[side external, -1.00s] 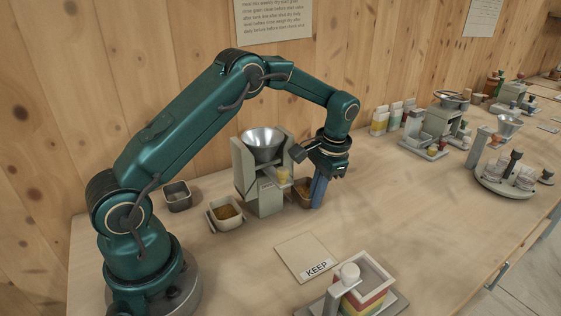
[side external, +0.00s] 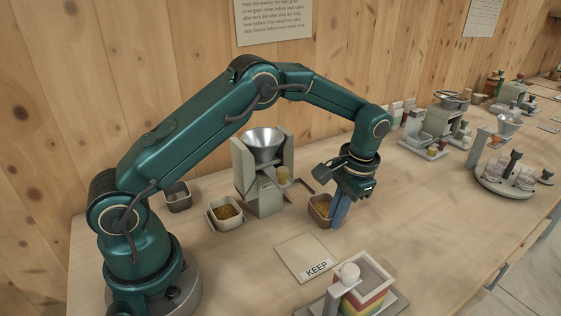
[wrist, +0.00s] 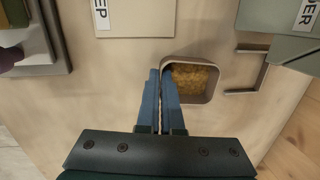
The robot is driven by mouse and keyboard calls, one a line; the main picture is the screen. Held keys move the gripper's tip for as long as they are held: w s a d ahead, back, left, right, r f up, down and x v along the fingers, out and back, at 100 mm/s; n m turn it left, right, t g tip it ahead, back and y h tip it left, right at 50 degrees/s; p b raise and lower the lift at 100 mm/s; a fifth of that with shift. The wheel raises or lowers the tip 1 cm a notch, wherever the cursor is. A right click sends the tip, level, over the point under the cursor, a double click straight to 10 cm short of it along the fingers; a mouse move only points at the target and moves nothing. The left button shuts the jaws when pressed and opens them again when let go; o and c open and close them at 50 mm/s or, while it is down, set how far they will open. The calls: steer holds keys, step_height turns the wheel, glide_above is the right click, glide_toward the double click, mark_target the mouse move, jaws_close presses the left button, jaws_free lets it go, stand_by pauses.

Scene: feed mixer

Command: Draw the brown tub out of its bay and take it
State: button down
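The brown tub (side external: 317,218) holds yellow-brown feed and stands clear of the mixer, to its right in the side view. It also shows in the wrist view (wrist: 215,84). My gripper (side external: 334,224) points down at the tub's near right side. In the wrist view my gripper's blue fingers (wrist: 161,73) are close together on the tub's left wall, one inside and one outside. The bay (wrist: 240,90) is an empty dark bracket beside the mixer, with a gap between it and the tub. The tub looks level, on or just above the table.
The grey feed mixer (side external: 264,192) with a metal funnel stands left of the tub. A pale tub (side external: 225,225) and a dark tin (side external: 178,204) stand further left. A KEEP card (side external: 303,256) lies in front, near a layered box (side external: 366,296). Table right of my gripper is clear.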

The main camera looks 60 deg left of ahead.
steer(key=c, duration=1)
jaws_free()
steer(key=shift+w+d+r, duration=0.15)
steer(key=shift+d+r, duration=0.05)
steer(key=shift+r, duration=1.1)
steer(key=shift+w+d+r, duration=0.1)
steer(key=shift+d+r, duration=0.05)
steer(key=shift+r, duration=1.1)
steer(key=s+r+t, duration=0.2)
steer(key=s+r, duration=0.2)
steer(key=r, duration=0.3)
steer(key=s+r+t, duration=0.2)
steer(key=s+r, duration=0.2)
steer(key=r, duration=0.4)
steer(key=s+f+t+h, duration=0.1)
steer(key=s+f, duration=0.4)
steer(key=s, duration=0.6)
steer(key=shift+s+d+f+n+t+h, duration=0.15)
steer(key=shift+s+f+n+t+h, duration=0.2)
steer(key=shift+t, duration=0.45)
